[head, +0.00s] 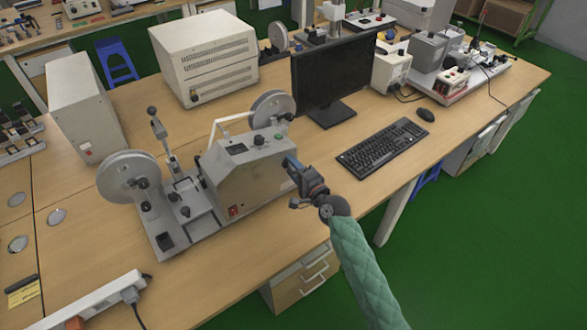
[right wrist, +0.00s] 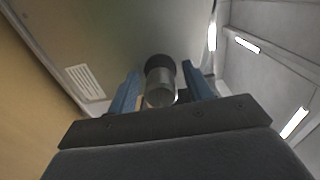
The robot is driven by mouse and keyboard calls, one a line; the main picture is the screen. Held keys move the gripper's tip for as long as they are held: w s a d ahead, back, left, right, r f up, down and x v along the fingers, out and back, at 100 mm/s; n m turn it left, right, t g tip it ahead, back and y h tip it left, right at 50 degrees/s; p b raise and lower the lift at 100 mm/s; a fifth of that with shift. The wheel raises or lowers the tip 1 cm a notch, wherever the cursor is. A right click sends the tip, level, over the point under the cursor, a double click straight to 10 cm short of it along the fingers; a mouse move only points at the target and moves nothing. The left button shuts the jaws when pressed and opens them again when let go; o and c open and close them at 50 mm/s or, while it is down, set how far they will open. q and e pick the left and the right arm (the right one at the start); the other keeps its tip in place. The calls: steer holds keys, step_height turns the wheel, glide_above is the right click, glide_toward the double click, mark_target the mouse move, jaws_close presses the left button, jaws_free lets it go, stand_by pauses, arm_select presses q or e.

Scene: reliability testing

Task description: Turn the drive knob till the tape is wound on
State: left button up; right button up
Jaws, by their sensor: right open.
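The tape machine (head: 245,175) stands on the bench, with a reel (head: 130,176) at its left end and another reel (head: 272,108) on top at the back right. A white tape path or arm (head: 228,119) shows near the upper reel. In the right wrist view a round knob (right wrist: 160,82), with a dark base and a paler grey front, stands out from the machine's panel. My right gripper (head: 290,162) is beside the machine's right end. Its blue fingers (right wrist: 160,92) are open, one on each side of the knob; contact is unclear. My left gripper is out of view.
A monitor (head: 334,78), a keyboard (head: 382,149) and a mouse (head: 425,115) lie behind and right of my right gripper. A power strip (head: 95,303) lies at the front left. The bench in front of the machine is clear.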

steer(key=shift+s+d, duration=0.15)
steer(key=shift+s, duration=0.05)
arm_select(q)
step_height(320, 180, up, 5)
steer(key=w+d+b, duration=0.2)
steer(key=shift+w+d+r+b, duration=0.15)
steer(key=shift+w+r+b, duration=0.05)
steer(key=shift+b, duration=0.15)
arm_select(e)
steer(key=v, duration=0.7)
steer(key=shift+s, duration=0.15)
steer(key=shift+d, duration=0.1)
